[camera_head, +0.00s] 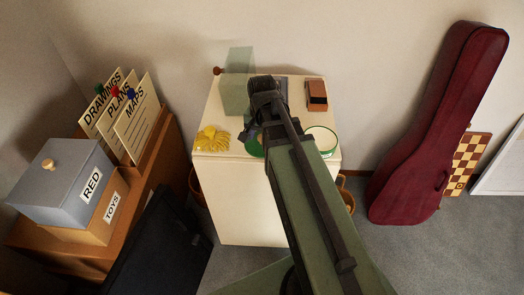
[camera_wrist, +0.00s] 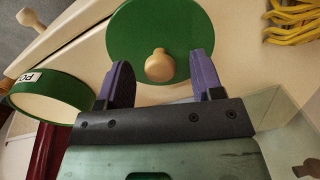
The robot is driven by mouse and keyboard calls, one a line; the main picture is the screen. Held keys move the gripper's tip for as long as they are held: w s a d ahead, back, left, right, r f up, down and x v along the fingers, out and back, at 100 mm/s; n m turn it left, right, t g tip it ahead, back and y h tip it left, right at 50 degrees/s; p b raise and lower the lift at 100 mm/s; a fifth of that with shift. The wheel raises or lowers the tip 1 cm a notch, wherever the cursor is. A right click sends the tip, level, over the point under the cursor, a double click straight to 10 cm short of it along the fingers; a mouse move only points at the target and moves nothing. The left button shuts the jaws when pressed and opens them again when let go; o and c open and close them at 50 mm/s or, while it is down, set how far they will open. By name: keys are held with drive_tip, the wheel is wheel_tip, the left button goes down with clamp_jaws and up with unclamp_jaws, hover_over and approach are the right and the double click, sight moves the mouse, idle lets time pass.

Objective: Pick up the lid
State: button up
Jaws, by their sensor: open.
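A round green lid (camera_wrist: 190,25) with a pale wooden knob (camera_wrist: 159,66) lies on the cream cabinet top in the wrist view. In the head view the green lid (camera_head: 252,148) is mostly hidden behind my arm. My gripper (camera_wrist: 162,75) has two purple fingers standing open, one on each side of the knob as seen in the wrist view. I cannot tell how far above the lid they are. A round green container (camera_wrist: 50,95), pale inside and with a partly readable label, stands open beside the lid; it also shows in the head view (camera_head: 324,150).
A grey box marked RED (camera_head: 62,180) stands at the left. A red instrument case (camera_head: 435,125) leans at the right.

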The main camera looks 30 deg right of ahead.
drive_tip(key=shift+f, duration=0.35)
drive_tip(key=shift+c, duration=0.2)
drive_tip(key=c, duration=1)
drive_tip(key=shift+o, duration=0.2)
